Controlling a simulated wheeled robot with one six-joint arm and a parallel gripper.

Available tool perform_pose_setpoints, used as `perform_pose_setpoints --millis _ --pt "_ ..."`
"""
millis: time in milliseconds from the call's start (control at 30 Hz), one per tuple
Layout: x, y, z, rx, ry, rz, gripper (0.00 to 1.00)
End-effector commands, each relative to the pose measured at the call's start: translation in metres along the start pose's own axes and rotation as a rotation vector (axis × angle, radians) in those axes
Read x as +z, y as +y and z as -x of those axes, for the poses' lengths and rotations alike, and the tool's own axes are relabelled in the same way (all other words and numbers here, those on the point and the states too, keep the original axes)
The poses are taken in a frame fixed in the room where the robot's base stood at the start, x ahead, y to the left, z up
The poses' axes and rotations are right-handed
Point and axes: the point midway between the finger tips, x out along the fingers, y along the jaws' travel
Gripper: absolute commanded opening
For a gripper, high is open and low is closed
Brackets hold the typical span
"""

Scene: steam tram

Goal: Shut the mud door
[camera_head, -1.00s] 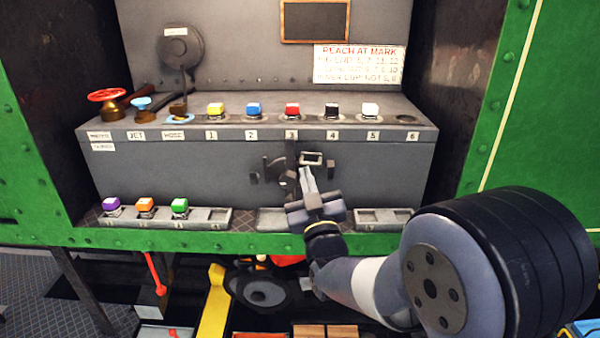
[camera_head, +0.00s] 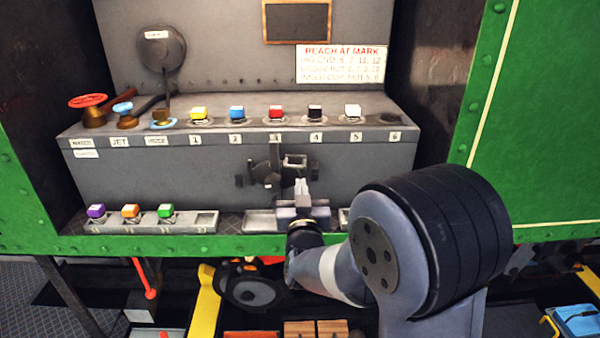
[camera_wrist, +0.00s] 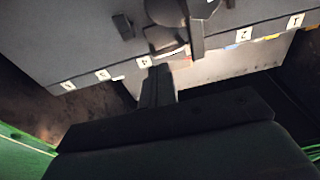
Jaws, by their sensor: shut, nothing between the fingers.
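A dark metal fitting (camera_head: 266,173) with a round hub, an upright bar and a small loop handle (camera_head: 295,162) sits on the front of the grey box, below mark 3. I take it for the mud door, but no readable label confirms this. My gripper (camera_head: 300,186) is shut and empty, its fingertips just below the loop handle; I cannot tell whether they touch it. In the wrist view the fingers (camera_wrist: 158,85) point at the fitting (camera_wrist: 168,12), which is partly cut off by the top edge.
Coloured blocks stand in numbered sockets on the ledge (camera_head: 380,118); purple, orange and green ones sit in a lower tray (camera_head: 205,219). A red valve wheel (camera_head: 88,100) is at left. A green riveted frame (camera_head: 520,120) borders the recess.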

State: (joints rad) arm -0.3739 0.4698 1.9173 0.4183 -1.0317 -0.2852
Motion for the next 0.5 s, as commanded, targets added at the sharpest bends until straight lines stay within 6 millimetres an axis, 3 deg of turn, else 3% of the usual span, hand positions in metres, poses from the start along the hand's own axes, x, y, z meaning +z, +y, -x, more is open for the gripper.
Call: perform_pose_setpoints --millis 200,500 --pt "-0.001 0.0 -0.032 0.001 -0.001 0.0 0.0" --pt "0.0 0.0 -0.043 -0.001 0.0 0.001 0.0"
